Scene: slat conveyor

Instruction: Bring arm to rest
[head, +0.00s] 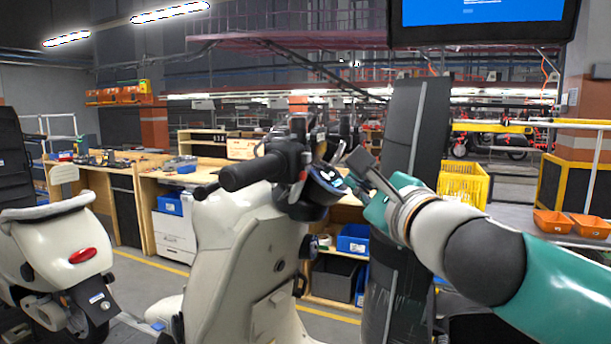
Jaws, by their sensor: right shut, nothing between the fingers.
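My right arm reaches in from the lower right, white, dark grey and teal. My right gripper (352,172) is at its end, beside the scooter's handlebar and instrument cluster (322,185). It is shut and holds nothing. Its tips overlap the cluster's right side in the picture, and I cannot tell whether they touch it. The cream scooter (240,255) stands upright in front of me, with its black handlebar grip (250,172) pointing left. My left gripper is not in view.
A second cream scooter (50,250) stands at the left. Behind are wooden workbenches (150,175) with blue bins (353,240). A dark upright pillar (415,130) stands close behind my right gripper. A yellow crate (463,183) and orange trays (552,223) are at the right. A screen (485,15) hangs above.

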